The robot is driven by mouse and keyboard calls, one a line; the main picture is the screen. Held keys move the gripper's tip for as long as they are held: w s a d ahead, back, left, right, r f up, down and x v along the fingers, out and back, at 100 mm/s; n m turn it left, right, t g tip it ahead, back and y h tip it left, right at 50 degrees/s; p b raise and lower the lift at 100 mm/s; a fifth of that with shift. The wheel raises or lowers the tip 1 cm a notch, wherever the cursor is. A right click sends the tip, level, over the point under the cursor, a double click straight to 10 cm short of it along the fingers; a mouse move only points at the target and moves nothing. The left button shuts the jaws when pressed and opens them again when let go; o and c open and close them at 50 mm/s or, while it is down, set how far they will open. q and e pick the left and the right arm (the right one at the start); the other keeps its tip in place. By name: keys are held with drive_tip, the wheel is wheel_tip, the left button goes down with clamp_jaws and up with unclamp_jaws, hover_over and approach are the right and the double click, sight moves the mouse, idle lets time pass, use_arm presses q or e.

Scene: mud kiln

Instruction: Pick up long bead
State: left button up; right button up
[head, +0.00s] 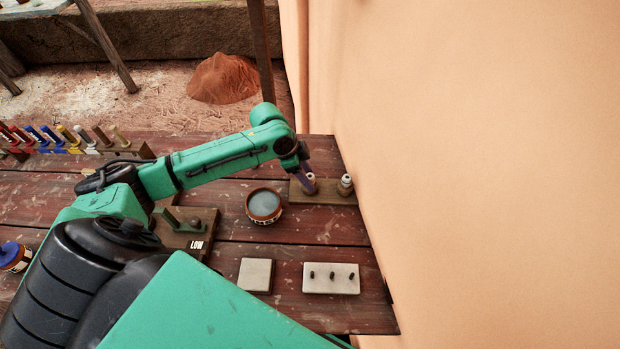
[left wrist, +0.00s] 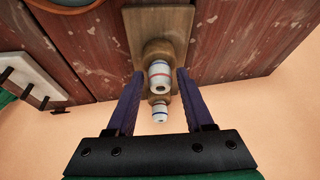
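Two white banded beads stand on a wooden stand (head: 328,198) at the right end of the table. One bead (left wrist: 159,76) has a red and a blue band and looks longer; in the head view it is at the stand's left (head: 311,178), partly behind a finger. The other bead (left wrist: 160,112) has a blue band and looks shorter; in the head view it is at the right (head: 346,182). My left gripper (left wrist: 161,100) is open above the stand, with both beads showing between its purple fingers. I cannot tell any contact. My right gripper is not in view.
A round bowl (head: 264,206) of bluish liquid stands left of the stand. A white block with dark pegs (head: 331,286) and a plain pale tile (head: 256,275) lie nearer. A board marked LOW (head: 190,240) and a tool rack (head: 120,150) are left. The orange wall borders the right.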

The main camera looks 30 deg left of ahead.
use_arm(q)
drive_tip(key=c, duration=0.6)
drive_tip(key=shift+r, duration=0.1)
wheel_tip(320, 180, up, 20)
drive_tip(key=shift+b, duration=0.55)
drive_tip(key=shift+p, duration=0.45)
